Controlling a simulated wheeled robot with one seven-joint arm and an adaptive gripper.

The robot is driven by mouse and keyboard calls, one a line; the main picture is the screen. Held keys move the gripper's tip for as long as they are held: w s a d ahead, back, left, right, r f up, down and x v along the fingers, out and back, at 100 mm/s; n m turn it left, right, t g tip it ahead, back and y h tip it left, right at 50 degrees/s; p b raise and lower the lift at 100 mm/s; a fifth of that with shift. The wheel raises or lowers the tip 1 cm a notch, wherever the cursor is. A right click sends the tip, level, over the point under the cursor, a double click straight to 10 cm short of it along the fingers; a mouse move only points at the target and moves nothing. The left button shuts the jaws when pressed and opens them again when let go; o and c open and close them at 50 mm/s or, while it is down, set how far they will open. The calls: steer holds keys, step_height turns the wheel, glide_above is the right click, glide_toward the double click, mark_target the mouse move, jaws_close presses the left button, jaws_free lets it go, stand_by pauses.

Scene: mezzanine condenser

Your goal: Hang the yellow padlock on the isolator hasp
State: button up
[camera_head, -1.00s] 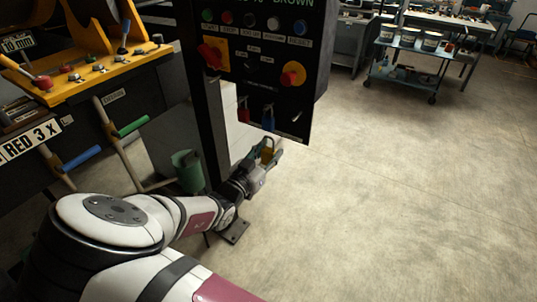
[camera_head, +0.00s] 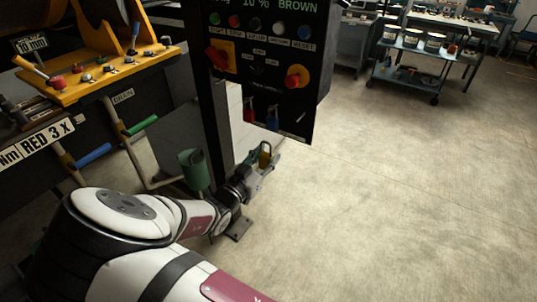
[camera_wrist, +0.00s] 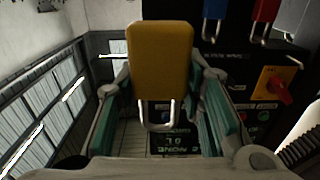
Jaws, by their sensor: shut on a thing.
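The yellow padlock (camera_wrist: 160,62) is held between the green-padded fingers of my gripper (camera_wrist: 165,118). Its metal shackle (camera_wrist: 157,125) points down in the wrist view. In the head view, the padlock (camera_head: 265,154) sits at the tip of my gripper (camera_head: 266,163), just below the lower edge of the black control panel (camera_head: 262,92) and apart from it. Red-on-yellow rotary switches show on the panel, one at the upper left (camera_head: 220,55) and one at the right (camera_head: 296,76). I cannot clearly make out the isolator hasp.
A red padlock (camera_head: 249,115) and a blue padlock (camera_head: 271,118) hang on the panel's lower part. A dark post (camera_head: 214,120) and green bin (camera_head: 194,168) stand left of my gripper. A cart (camera_head: 410,66) stands far back. Floor at right is clear.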

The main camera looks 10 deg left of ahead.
mark_target(264, 159)
steer(key=shift+p+v, duration=0.75)
steer(key=shift+v, duration=1.05)
steer(key=shift+r, duration=0.1)
